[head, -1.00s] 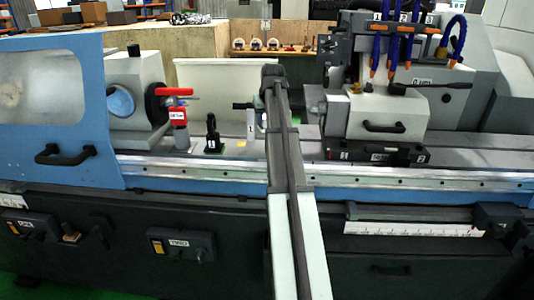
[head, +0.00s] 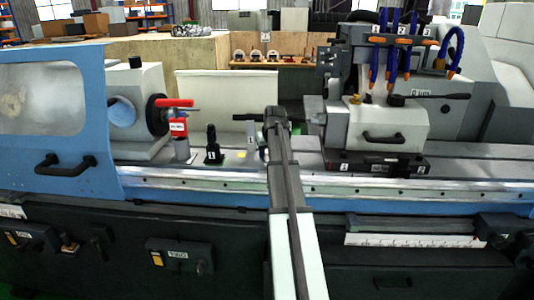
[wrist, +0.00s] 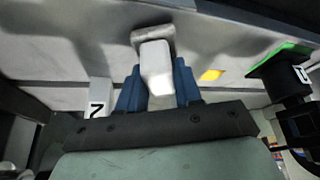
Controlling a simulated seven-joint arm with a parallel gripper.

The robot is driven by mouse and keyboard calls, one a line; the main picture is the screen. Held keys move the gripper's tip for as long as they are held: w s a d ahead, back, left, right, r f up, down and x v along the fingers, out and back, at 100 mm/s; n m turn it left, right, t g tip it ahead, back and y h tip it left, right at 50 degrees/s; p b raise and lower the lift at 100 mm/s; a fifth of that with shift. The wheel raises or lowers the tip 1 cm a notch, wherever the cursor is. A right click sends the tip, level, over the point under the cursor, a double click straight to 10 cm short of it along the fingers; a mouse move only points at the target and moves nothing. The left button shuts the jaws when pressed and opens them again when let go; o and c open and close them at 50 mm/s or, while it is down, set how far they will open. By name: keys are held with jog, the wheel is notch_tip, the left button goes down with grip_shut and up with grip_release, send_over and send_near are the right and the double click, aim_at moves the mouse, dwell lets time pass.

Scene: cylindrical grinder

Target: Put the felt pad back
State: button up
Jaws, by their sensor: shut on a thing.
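In the wrist view my gripper (wrist: 157,88) has blue fingers shut on a pale, rounded flat piece (wrist: 156,67), which I take for the felt pad. A grey block-like end (wrist: 152,35) shows just beyond it; I cannot tell whether they touch. In the head view my arm hides the gripper and the pad. A small yellow patch (wrist: 212,74) lies on the grey machine surface to the right of the pad, and it also shows in the head view (head: 241,154).
A black numbered stand (wrist: 280,75) with a green edge is at the right of the wrist view. A white numbered block (wrist: 97,108) is at the left. The red-handled fixture (head: 178,127) and black upright piece (head: 212,148) stand left of my arm; the tailstock unit (head: 388,125) stands right.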

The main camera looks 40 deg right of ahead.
jog(key=shift+f, duration=0.15)
jog(key=o, duration=1)
jog(key=shift+o, duration=0.2)
jog(key=v, duration=1.2)
